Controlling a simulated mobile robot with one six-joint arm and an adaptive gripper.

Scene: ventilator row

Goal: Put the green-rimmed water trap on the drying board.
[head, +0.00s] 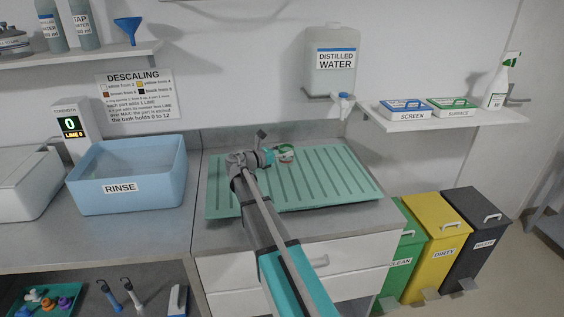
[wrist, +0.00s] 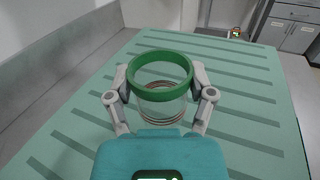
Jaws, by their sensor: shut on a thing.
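The green-rimmed water trap (wrist: 160,64) is a clear cup with a green ring on top. In the wrist view it stands upright between the two fingers of my gripper (wrist: 161,100), which is shut on it. In the head view the trap (head: 286,153) shows at the back of the drying board, partly behind my gripper (head: 276,156). The drying board (head: 330,180) is teal with dark ribs and lies on the counter; it also fills much of the wrist view (wrist: 75,110). The trap is over the board, but I cannot tell whether its base touches it.
A blue RINSE basin (head: 130,178) stands left of the board. A distilled water tank (head: 332,65) with a tap hangs behind it. A shelf (head: 440,118) with SCREEN and SURFACE boxes is at the right, above several lidded bins (head: 436,240). The board's right side is clear.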

